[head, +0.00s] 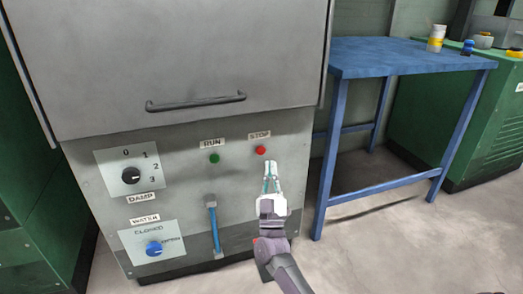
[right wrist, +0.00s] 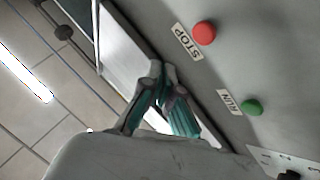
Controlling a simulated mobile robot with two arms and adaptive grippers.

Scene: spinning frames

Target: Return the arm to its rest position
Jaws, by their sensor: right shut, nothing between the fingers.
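My right gripper (head: 271,172) is in front of the grey machine's panel, just below the red STOP button (head: 261,150). Its fingertips are together and empty. In the right wrist view the closed fingers (right wrist: 162,75) show at the middle, apart from the STOP button (right wrist: 204,32) and the green RUN button (right wrist: 252,107), which are to their right. In the head view the RUN button (head: 214,158) is left of the gripper. My left gripper is in neither view.
The machine's front (head: 180,60) has a handle (head: 195,103), a DAMP knob (head: 131,175), a blue lever (head: 213,225) and a blue WATER knob (head: 153,248).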

